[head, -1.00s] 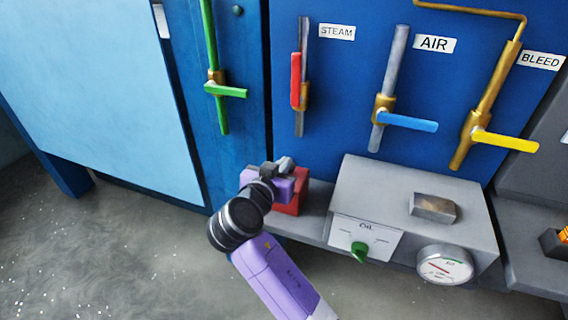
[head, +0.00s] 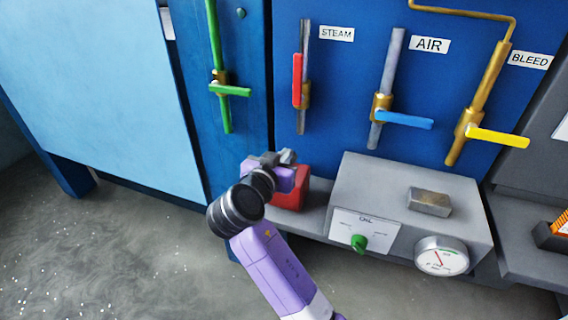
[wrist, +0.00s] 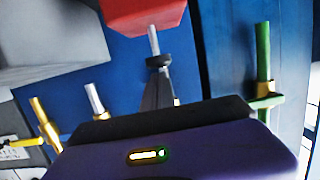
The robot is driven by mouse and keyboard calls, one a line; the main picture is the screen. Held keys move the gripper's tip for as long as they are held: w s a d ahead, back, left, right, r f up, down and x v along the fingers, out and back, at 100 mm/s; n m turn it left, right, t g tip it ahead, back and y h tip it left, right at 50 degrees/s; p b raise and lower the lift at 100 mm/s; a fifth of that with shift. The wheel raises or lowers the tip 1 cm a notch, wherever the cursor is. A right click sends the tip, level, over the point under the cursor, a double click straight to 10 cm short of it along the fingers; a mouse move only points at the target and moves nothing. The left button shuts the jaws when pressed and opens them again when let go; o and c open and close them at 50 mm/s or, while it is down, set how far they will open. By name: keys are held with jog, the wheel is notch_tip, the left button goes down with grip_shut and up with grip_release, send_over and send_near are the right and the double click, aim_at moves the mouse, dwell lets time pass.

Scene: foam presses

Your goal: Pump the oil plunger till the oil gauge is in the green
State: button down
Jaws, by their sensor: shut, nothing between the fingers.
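A red block-shaped body (head: 290,199) sits on the grey ledge left of the oil box. In the wrist view this red body (wrist: 142,12) has a thin metal rod (wrist: 153,40) standing out from it. I take the rod for the plunger. My gripper (head: 286,157) is shut and empty, over the red body. In the wrist view my gripper (wrist: 158,64) is in line with the rod's end; whether they touch is unclear. The round oil gauge (head: 442,256) has its red needle pointing up-left, short of the small green band at the top.
The grey box (head: 390,185) carries an OIL plate (head: 345,228), a green knob (head: 358,243) and a metal block (head: 429,201). Green (head: 232,90), red (head: 297,80), blue (head: 405,119) and yellow (head: 498,136) valve handles are on the blue panels behind.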

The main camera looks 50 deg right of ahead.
jog(key=b+v, duration=0.1)
jog(key=v, duration=0.7)
jog(key=shift+a, duration=0.35)
dwell(1.0)
jog(key=w+a+r+n+t+y, duration=0.2)
jog(key=w+a+n+t+y, duration=0.2)
jog(key=w+a+n+t, duration=0.35)
jog(key=s+a+f+n+t+y, duration=0.5)
jog(key=s+a+f+n+y, duration=0.4)
jog(key=s+a, duration=0.15)
jog(key=s+f+m+g, duration=0.1)
jog(key=s+f, duration=0.1)
jog(key=s, duration=1.1)
jog(key=s+d+f+m+g+y, duration=0.1)
jog(key=s+f+g, duration=0.1)
jog(key=s, duration=1.2)
jog(key=shift+s+d+f, duration=0.2)
jog(key=shift+d+f, duration=0.05)
jog(key=shift+f, duration=0.1)
